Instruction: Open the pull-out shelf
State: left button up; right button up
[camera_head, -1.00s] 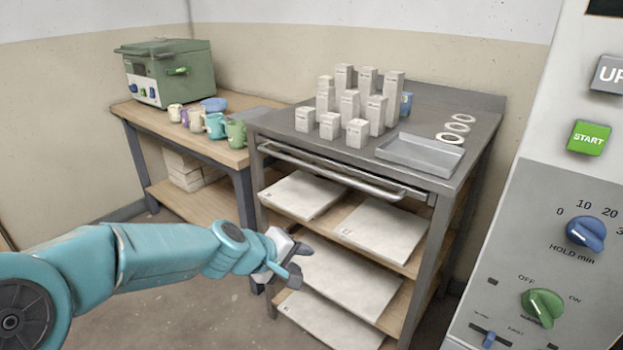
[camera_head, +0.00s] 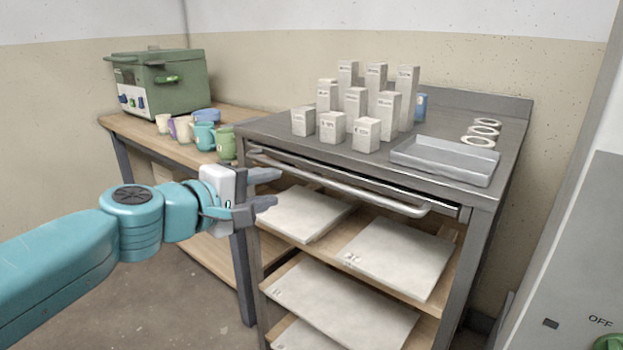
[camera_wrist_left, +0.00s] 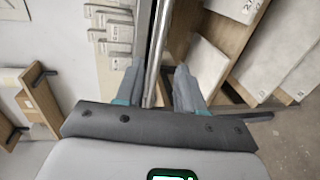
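The pull-out shelf (camera_head: 335,167) is a slim metal front under the grey worktop, pushed in. Its long bar handle (camera_head: 340,186) runs along the front. My left gripper (camera_head: 272,189) is open and empty, with its fingers pointing at the left part of the handle, slightly below it in the head view. In the left wrist view, the handle (camera_wrist_left: 154,62) runs between the two open fingers (camera_wrist_left: 157,84). I cannot tell whether the fingertips reach around it. My right gripper is not in view.
Several white boxes (camera_head: 366,134), a metal tray (camera_head: 445,160) and white rings (camera_head: 481,133) stand on the worktop. Pale slabs (camera_head: 395,255) lie on the lower shelves. A wooden bench (camera_head: 180,150) with cups and a green kiln (camera_head: 158,83) is at left. A grey machine (camera_head: 570,260) is at right.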

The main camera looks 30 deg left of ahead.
aim_at(310, 178)
pick_arm(q)
jog(key=x, duration=1.3)
jog(key=shift+f+b, duration=0.2)
jog(key=shift+b, duration=0.15)
jog(key=shift+s, duration=0.1)
grip_shut()
